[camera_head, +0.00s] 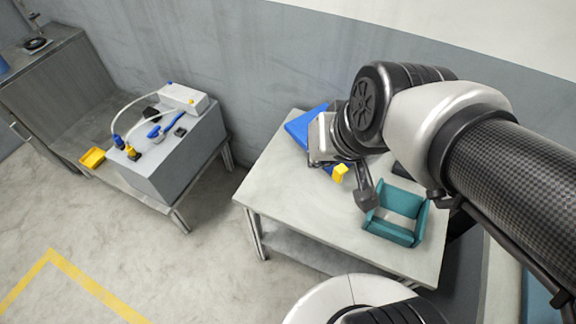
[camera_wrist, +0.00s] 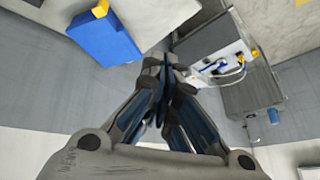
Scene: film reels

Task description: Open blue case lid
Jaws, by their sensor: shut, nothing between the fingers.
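The blue case (camera_head: 306,127) lies on the light table by the wall, partly hidden behind my wrist in the head view. A yellow piece (camera_head: 340,173) shows at its near side. In the wrist view the blue case (camera_wrist: 106,42) is at the upper left, with the yellow piece (camera_wrist: 100,9) at its edge. Its lid looks down, but the seam is too small to make out. My gripper (camera_wrist: 165,68) is shut and empty, with its fingertips apart from the case, to its right in the wrist view.
A teal open holder (camera_head: 397,212) stands on the light table (camera_head: 285,195) near its right side. At left, a grey bench (camera_head: 165,165) carries a white box (camera_head: 183,98), cables and small parts. A yellow tray (camera_head: 92,158) lies beside it. Floor between the tables is clear.

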